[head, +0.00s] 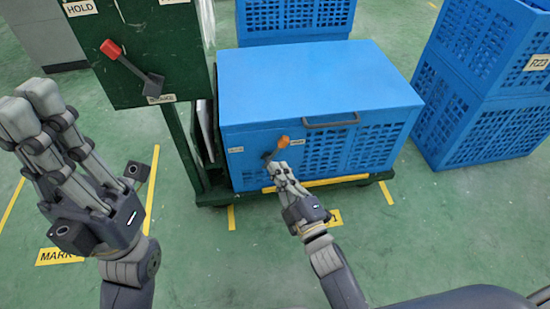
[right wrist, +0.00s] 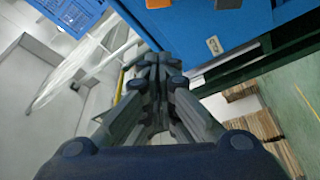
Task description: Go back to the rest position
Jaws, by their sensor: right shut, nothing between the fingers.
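My right gripper (head: 277,170) is in front of a blue crate-like box (head: 312,82) in the head view, its fingers together and empty. Its tips appear just below a small lever with an orange knob (head: 283,142) on the box's front; contact cannot be told. In the right wrist view the closed fingers (right wrist: 156,68) point forward, and the orange knob (right wrist: 158,3) shows at the top edge, apart from them. My left gripper (head: 30,108) is raised at the left, its fingers side by side; whether they are shut is unclear.
A green cabinet (head: 140,50) with a red-knobbed lever (head: 110,48) stands close to my left gripper. The blue box rests on a wheeled green cart (head: 350,183). Stacked blue crates (head: 480,95) stand at the right. Green floor between is clear.

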